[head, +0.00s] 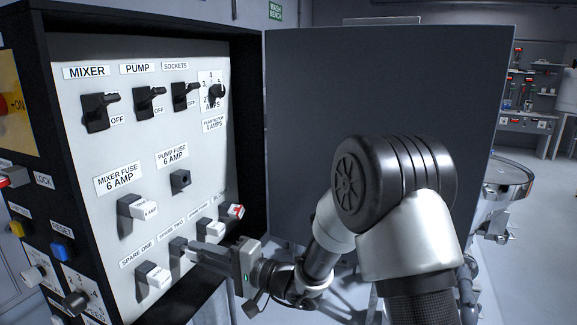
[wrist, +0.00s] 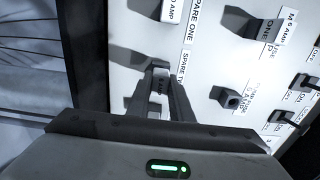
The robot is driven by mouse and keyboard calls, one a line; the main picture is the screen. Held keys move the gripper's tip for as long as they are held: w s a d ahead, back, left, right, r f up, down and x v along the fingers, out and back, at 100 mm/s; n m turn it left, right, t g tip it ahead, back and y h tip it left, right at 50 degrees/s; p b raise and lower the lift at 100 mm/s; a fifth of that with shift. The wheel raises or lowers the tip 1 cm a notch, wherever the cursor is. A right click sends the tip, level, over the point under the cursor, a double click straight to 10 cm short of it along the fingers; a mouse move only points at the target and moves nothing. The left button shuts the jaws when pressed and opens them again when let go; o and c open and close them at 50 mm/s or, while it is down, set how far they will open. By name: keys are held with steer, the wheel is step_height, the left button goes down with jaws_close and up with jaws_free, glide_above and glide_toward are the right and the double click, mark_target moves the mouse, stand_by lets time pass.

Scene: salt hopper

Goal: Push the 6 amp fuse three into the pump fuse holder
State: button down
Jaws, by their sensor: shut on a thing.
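The pump fuse holder (head: 180,180) is a small dark square block with an open hole, under the PUMP FUSE 6 AMP label. It also shows in the wrist view (wrist: 229,98), to the right of my fingers, with nothing in it. My gripper (head: 190,246) is low on the panel, by the SPARE TWO label. The fingers hide much of the fuse. I cannot tell whether it still sits in its spare place, nor its number.
Fuses stand in the mixer holder (head: 138,211) and at spare one (head: 153,276); another white-faced fuse (head: 210,229) is close beside my fingers. Switches (head: 100,110) stick out above. The open cabinet door (head: 310,100) stands at the right. The panel between is clear.

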steer(key=shift+b+v, duration=0.5)
steer(key=shift+v, duration=1.45)
